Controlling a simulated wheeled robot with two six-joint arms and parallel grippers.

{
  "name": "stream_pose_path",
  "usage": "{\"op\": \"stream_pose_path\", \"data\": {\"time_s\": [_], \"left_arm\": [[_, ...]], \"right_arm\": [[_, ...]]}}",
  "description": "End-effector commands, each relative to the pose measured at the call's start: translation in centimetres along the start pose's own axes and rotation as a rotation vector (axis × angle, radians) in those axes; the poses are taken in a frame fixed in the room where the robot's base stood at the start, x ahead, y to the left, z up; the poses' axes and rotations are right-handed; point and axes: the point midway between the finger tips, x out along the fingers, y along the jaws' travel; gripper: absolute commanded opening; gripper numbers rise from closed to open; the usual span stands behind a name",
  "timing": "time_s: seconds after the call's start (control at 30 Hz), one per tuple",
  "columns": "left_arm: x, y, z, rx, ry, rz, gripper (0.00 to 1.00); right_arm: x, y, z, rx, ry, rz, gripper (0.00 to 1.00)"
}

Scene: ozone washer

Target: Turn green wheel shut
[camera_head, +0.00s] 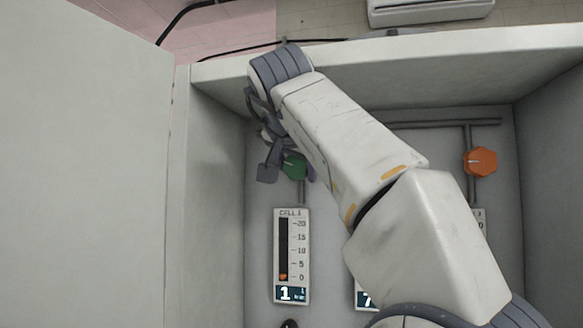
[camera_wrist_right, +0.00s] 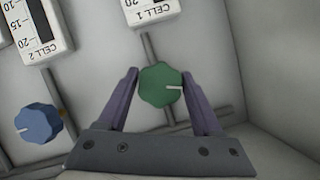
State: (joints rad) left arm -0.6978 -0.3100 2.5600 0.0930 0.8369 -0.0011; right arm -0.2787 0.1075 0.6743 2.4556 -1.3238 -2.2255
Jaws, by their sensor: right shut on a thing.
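The green wheel (camera_head: 295,166) sits on a pipe on the cabinet's back panel, above the CELL 1 gauge (camera_head: 291,256). My right arm hides part of it in the head view. My right gripper (camera_head: 287,170) is at the wheel. In the right wrist view its two fingers (camera_wrist_right: 160,92) stand on either side of the green wheel (camera_wrist_right: 157,86) and are shut on it. A white mark on the wheel points right in that view. The CELL 1 gauge's fill is low, near 0, and its lower display shows 1. My left gripper is not in view.
An orange wheel (camera_head: 480,162) is on a pipe to the right. A blue wheel (camera_wrist_right: 38,123) shows in the right wrist view, beside another gauge (camera_wrist_right: 40,28). Cabinet walls enclose the panel, and an open white door (camera_head: 85,170) stands at left.

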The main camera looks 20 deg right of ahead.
Motion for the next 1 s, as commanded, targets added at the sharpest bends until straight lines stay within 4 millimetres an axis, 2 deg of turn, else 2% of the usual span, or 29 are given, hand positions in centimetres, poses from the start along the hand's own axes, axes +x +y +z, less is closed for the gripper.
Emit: {"op": "stream_pose_path", "data": {"time_s": [0.4, 1.0], "left_arm": [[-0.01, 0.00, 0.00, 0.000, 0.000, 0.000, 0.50], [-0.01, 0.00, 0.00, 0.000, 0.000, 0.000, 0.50]], "right_arm": [[0.02, -0.10, -0.04, -0.207, 0.003, 0.084, 0.12], [0.00, -0.03, -0.10, -0.248, 0.004, 0.101, 0.12]]}}
